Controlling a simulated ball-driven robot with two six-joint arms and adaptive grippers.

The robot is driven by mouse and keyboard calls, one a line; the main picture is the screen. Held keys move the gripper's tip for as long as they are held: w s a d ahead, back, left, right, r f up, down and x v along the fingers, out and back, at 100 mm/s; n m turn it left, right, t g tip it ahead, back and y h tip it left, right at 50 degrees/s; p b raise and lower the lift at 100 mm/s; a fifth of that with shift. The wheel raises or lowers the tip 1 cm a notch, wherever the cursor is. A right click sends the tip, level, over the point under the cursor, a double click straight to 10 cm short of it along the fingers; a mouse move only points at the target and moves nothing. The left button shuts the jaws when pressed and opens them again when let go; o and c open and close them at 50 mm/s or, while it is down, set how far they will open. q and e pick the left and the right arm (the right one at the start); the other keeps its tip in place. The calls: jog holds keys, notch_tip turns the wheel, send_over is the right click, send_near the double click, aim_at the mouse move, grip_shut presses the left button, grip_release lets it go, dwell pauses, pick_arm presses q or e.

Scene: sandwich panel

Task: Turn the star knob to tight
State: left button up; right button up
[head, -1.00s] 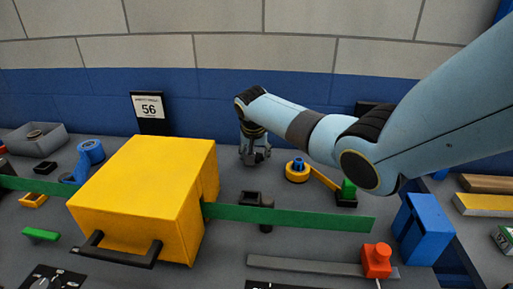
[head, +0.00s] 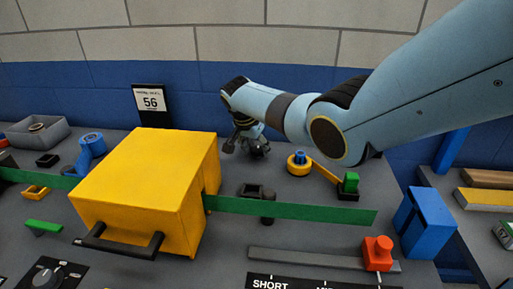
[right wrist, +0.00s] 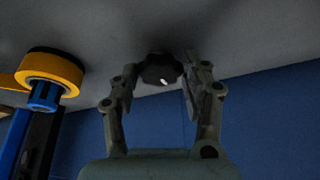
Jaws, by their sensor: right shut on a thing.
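The star knob (right wrist: 160,68) is a dark, lobed knob with a small white mark, seen in the right wrist view. My right gripper (right wrist: 161,78) has a finger on either side of it and is shut on it. In the head view the right gripper (head: 247,146) reaches down to the bench behind the yellow box, and the knob cannot be made out clearly there. No tight marking can be read near the knob. My left gripper is not in view.
A yellow box (head: 145,185) with a black handle stands left of the gripper. A green strip (head: 300,210) runs through it. A yellow roll with a blue core (head: 299,164) sits right of the gripper, also near it in the wrist view (right wrist: 50,72). A 56 sign (head: 151,104) stands behind.

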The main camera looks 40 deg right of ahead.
aim_at(257, 150)
jog(key=shift+r, duration=0.1)
jog(key=o, duration=1.2)
jog(key=shift+c, duration=0.2)
notch_tip(257, 150, up, 10)
